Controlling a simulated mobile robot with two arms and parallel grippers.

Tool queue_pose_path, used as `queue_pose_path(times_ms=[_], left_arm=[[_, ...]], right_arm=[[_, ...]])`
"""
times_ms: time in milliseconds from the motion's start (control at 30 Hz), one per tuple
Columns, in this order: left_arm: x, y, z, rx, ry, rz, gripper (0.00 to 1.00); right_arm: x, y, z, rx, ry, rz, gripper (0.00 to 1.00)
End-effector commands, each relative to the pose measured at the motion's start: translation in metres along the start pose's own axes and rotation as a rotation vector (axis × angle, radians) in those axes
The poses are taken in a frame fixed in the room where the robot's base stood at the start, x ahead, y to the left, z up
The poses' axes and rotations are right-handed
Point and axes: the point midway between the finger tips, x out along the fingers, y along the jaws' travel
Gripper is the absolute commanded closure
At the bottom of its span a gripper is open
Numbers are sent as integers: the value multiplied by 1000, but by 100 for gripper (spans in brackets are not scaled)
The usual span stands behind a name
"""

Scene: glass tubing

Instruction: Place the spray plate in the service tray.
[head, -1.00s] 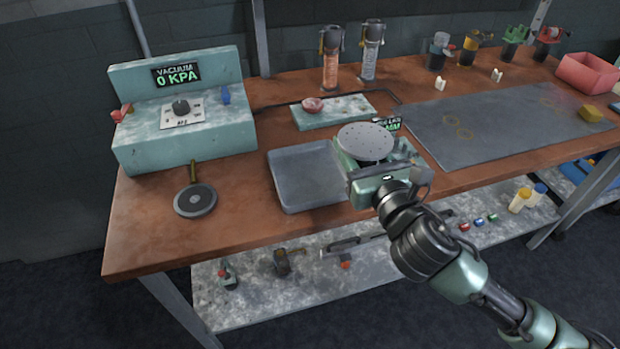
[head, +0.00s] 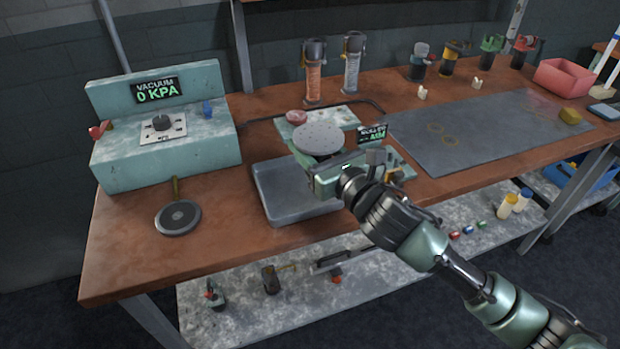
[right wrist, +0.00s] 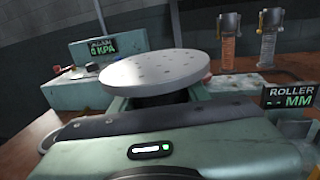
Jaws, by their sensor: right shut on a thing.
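The spray plate (head: 318,138) is a round, pale grey disc with small holes. My right gripper (head: 321,163) is shut on it and holds it roughly level above the bench. In the right wrist view the plate (right wrist: 156,72) sits just beyond the gripper body, and the fingertips are mostly hidden. A shallow grey tray (head: 272,196), likely the service tray, lies empty at the bench front. In the head view the plate appears over the tray's back right side, and my gripper and wrist cover the tray's right part. My left gripper is not in view.
A vacuum box (head: 165,145) stands at the left, with a round black-topped tool (head: 178,217) in front. Behind the plate are a pale slab (head: 345,118) and two upright cylinders. A roller device with a display (head: 372,136) is right of the plate. A dark mat (head: 470,135) covers the right.

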Motion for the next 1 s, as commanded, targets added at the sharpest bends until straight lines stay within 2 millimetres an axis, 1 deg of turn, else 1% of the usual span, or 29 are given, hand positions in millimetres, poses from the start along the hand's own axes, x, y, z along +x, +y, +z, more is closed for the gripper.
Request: queue_pose_path(times_ms=[33,100,333,533,633,967,1000], left_arm=[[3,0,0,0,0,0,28],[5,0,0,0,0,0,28],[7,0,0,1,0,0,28],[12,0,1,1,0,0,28],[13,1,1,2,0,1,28],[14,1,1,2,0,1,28],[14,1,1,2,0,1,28]], right_arm=[[0,0,-14,4,1,-1,100],[0,0,-25,3,-1,0,100],[0,0,-46,1,-2,0,100],[0,0,-76,2,-1,0,100],[0,0,-82,0,-3,0,100],[0,0,-84,-1,-4,1,100],[0,0,-85,-1,-1,0,48]])
